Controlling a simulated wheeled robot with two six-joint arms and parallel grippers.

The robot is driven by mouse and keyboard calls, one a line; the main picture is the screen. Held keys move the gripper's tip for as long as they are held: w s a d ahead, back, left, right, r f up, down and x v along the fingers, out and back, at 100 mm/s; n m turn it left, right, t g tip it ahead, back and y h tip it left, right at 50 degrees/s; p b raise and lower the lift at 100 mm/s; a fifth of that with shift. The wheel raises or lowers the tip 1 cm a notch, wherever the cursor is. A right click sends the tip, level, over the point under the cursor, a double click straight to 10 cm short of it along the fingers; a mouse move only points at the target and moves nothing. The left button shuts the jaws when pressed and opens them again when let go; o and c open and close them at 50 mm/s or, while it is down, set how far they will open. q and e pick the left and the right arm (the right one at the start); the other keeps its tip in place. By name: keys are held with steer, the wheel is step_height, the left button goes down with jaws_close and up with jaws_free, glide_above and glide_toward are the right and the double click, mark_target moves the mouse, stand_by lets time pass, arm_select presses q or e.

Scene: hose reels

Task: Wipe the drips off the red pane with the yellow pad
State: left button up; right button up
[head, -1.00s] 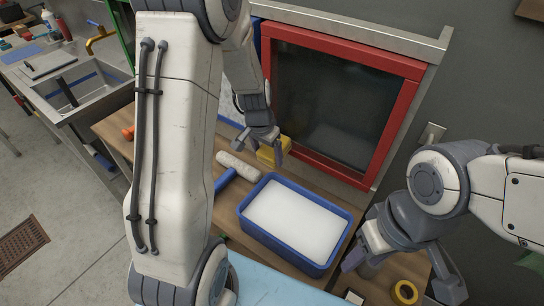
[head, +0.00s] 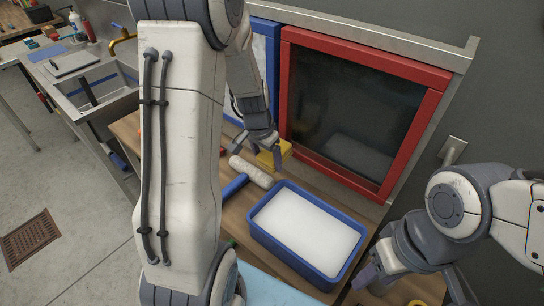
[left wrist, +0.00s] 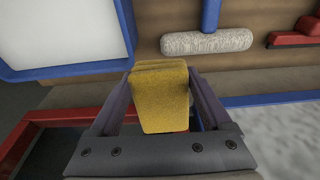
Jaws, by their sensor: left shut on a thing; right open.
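The red-framed pane (head: 352,118) stands upright against the back wall; its dark glass looks hazy low down, and I cannot make out single drips. My left gripper (head: 262,153) is shut on the yellow pad (head: 272,156), near the lower left corner of the red frame. In the left wrist view the pad (left wrist: 162,95) sits between both fingers, with a bit of the red frame (left wrist: 70,116) beyond it. I cannot tell if the pad touches the frame. My right gripper (head: 366,284) is open and empty at the lower right, partly hidden by its own arm.
A blue tub (head: 262,233) with white contents stands on the wooden bench in front of the pane. A paint roller (head: 251,172) lies left of it. A blue-framed pane (head: 266,62) adjoins the red one. A yellow tape ring (head: 418,302) lies at the lower right.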

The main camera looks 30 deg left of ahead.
arm_select(q)
steer(key=shift+s+a+b, duration=0.25)
steer(key=shift+s+b, duration=0.15)
steer(key=shift+s, duration=0.85)
steer(key=shift+s+a+b, duration=0.2)
steer(key=shift+s+b, duration=0.15)
steer(key=shift+s, duration=0.9)
